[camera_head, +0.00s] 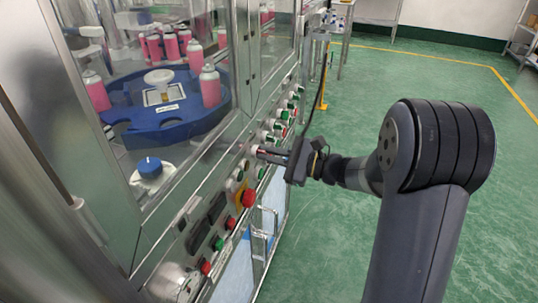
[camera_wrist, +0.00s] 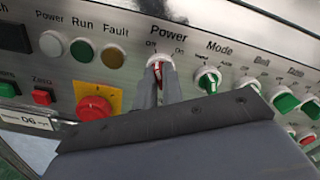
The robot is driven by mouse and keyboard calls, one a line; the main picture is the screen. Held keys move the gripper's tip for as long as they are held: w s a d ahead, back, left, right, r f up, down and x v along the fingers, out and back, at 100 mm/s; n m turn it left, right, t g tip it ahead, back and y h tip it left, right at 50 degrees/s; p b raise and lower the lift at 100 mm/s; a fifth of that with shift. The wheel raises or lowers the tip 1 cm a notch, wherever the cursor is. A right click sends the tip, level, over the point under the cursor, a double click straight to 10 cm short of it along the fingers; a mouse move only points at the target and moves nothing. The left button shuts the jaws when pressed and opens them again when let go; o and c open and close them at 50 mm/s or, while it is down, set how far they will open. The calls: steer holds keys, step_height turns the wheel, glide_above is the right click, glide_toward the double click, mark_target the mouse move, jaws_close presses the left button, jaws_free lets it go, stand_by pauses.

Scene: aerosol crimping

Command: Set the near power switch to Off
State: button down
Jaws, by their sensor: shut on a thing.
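The near power switch is a red rotary knob (camera_wrist: 157,66) under the label "Power", with "Off" marked at its upper left and "On" at its upper right. My gripper (camera_wrist: 158,88) is shut on this knob, its two fingers reaching up from below in the wrist view. The fingers cover much of the knob, so I cannot tell exactly which mark it points to. In the head view my gripper (camera_head: 260,152) reaches leftward against the machine's control panel, and the knob is mostly hidden at its fingertips.
A green Mode knob (camera_wrist: 208,79) sits close right of the power knob. A red emergency stop (camera_wrist: 95,108) on a yellow plate is at lower left; it also shows in the head view (camera_head: 248,197). More knobs (camera_head: 281,125) line the panel. Green floor (camera_head: 330,240) is open at right.

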steer(key=c, duration=1.5)
jaws_free()
steer(key=shift+c, duration=0.2)
steer(key=v, duration=1)
steer(key=shift+d+p, duration=0.35)
steer(key=shift+d, duration=0.05)
steer(key=shift+s, duration=0.15)
steer(key=x, duration=1.1)
steer(key=shift+d, duration=0.1)
